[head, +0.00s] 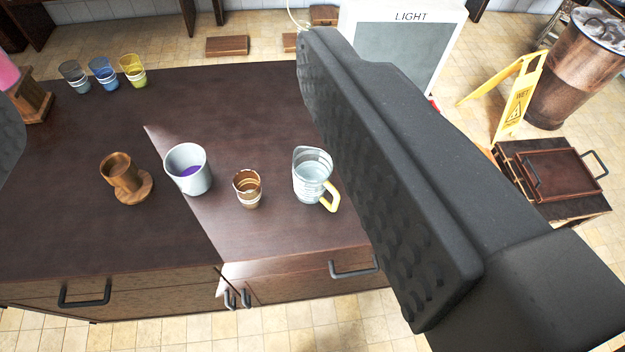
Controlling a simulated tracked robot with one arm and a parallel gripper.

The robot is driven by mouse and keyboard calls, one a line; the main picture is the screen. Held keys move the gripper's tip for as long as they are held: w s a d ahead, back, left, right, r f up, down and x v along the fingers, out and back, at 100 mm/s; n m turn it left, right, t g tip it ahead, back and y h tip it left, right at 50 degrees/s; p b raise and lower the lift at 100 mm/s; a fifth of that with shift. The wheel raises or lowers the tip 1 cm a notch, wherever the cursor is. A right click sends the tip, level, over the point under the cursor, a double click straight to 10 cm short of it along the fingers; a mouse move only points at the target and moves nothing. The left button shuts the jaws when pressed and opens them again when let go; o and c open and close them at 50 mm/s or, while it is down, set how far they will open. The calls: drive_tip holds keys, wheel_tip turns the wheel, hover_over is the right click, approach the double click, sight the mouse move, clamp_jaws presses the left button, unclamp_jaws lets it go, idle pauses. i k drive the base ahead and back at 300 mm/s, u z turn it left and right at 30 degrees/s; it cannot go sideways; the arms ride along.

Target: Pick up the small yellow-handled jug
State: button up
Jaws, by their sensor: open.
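The small jug (312,172) is clear glass with a yellow handle and stands upright on the dark wooden cabinet top (90,225), right of its middle. Its handle points down and right in the head view. My gripper (158,105) is open and empty. Its large black right finger crosses the right side of the view, just right of the jug. Only a sliver of the left finger shows at the left edge. The jug appears between the fingers, nearer the right one. No contact shows; the depth gap is unclear.
Left of the jug stand a brown glass (248,189), a grey-white cup with purple inside (188,170) and a wooden cup (121,174). Blue, grey and yellow glasses (133,70) line the back left. A yellow wet-floor sign (517,105) stands on the floor at right.

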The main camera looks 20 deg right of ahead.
sight(312, 167)
drive_tip(key=k, duration=1.3)
drive_tip(key=z, duration=0.45)
drive_tip(key=i, duration=1.7)
drive_tip(key=u, duration=0.25)
